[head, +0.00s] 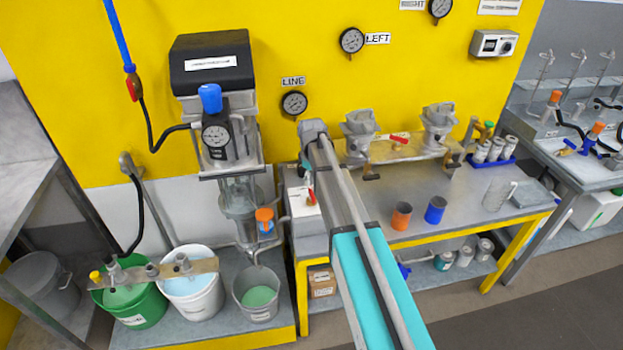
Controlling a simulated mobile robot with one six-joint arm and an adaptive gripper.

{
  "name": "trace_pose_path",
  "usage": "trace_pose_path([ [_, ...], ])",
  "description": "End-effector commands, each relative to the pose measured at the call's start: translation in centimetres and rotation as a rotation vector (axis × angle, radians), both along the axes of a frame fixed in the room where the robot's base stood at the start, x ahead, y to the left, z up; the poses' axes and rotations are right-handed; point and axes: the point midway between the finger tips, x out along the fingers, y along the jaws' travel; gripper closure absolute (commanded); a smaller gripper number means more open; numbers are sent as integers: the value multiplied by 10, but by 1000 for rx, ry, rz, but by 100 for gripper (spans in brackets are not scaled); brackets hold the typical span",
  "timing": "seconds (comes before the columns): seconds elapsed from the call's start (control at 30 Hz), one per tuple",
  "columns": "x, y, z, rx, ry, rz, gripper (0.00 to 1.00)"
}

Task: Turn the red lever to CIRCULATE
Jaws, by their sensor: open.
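A small red lever (310,195) shows just left of my arm, at the left end of the steel bench. It stands against a pale plate (297,202) whose markings are too small to read, so I cannot tell which position it points to. A second red handle (400,138) lies on the fixture along the back of the bench. A third red handle (134,84) is on the hanging blue pipe at upper left. My arm reaches up from the bottom to beside the first lever.
An agitator with a dark head (211,62) stands left of the bench. A green bucket (144,303), a white bucket (195,298) and a grey bucket (258,306) stand below it. An orange cup (401,217) and a blue cup (435,210) stand on the bench.

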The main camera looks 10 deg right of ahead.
Motion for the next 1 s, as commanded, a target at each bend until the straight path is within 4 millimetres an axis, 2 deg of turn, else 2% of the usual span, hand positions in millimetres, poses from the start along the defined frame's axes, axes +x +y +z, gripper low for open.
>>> trace_pose_path([
  [0.03, 0, 0, 9, 0, 0, 0, 47],
  [0.93, 0, 0, 82, 0, 0, 0, 47],
  [1.0, -13, 0, 76, 0, 0, -26, 47],
])
